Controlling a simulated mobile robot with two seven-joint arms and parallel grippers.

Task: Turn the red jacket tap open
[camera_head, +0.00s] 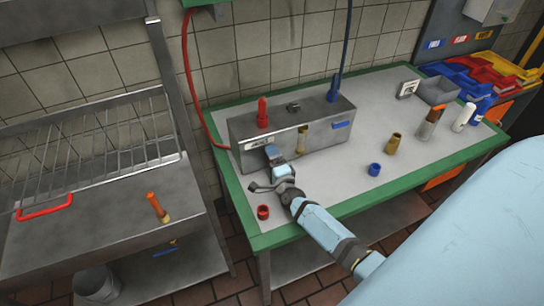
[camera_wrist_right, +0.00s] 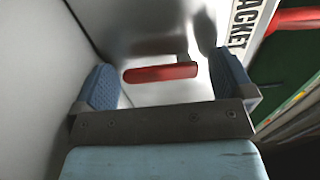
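The red jacket tap's bar-shaped handle (camera_wrist_right: 160,73) shows in the right wrist view, lying across the picture in front of a grey metal face. My right gripper (camera_wrist_right: 165,80) is open, with one blue-padded finger on each side of the handle. Gaps show between the pads and the handle, and I cannot tell of any contact. A white label reading "JACKET" (camera_wrist_right: 243,25) is beside the right finger. In the head view my right gripper (camera_head: 268,170) is at the left front of the grey metal box (camera_head: 330,130). The handle is not clearly visible there. My left gripper is not in view.
The box stands on a green-edged table (camera_head: 230,185), with red (camera_head: 262,112) and blue (camera_head: 334,88) hose fittings on top. A red ring (camera_head: 263,212) lies near my right gripper. A blue cup (camera_head: 374,169) and brown pot (camera_head: 393,142) stand right. A wire rack (camera_head: 95,145) is left.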

